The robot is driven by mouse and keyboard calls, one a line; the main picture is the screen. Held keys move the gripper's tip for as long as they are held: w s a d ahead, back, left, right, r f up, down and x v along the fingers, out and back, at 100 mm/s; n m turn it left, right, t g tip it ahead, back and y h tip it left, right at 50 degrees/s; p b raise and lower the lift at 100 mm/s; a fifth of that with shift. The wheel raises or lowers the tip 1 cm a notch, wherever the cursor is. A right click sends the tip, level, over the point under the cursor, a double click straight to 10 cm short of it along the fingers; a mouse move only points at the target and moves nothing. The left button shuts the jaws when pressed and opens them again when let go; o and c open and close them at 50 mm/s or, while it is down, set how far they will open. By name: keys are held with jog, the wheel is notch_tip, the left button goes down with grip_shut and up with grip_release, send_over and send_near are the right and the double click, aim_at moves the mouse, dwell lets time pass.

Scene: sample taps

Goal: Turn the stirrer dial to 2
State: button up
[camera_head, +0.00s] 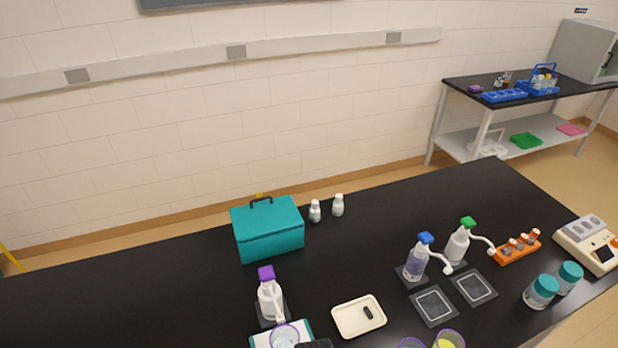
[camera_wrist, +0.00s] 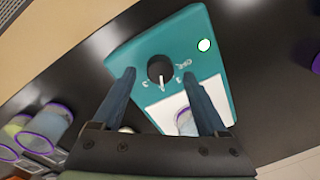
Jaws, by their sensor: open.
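The stirrer is a teal unit with a white plate; it fills the middle of the wrist view (camera_wrist: 135,58) and its plate shows at the bottom edge of the head view (camera_head: 262,338). A clear beaker with a purple rim (camera_head: 285,336) stands on the plate. The round black stirrer dial (camera_wrist: 160,69) has a white pointer facing down in the wrist picture, toward the plate.
A purple-capped bottle (camera_head: 269,298) stands just behind the stirrer. A teal case (camera_head: 268,230) is farther back. A cream tray (camera_head: 343,325) holding a small black piece lies to the right. Blue-capped (camera_head: 417,262) and green-capped (camera_head: 459,243) spouted bottles stand beyond. The left table area is clear.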

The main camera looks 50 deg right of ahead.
notch_tip(320, 180, up, 12)
jog(key=b, duration=0.1)
jog(key=shift+s+d+f, duration=0.15)
jog(key=shift+s+f, duration=0.1)
jog(key=shift+s, duration=0.05)
dwell(0.5)
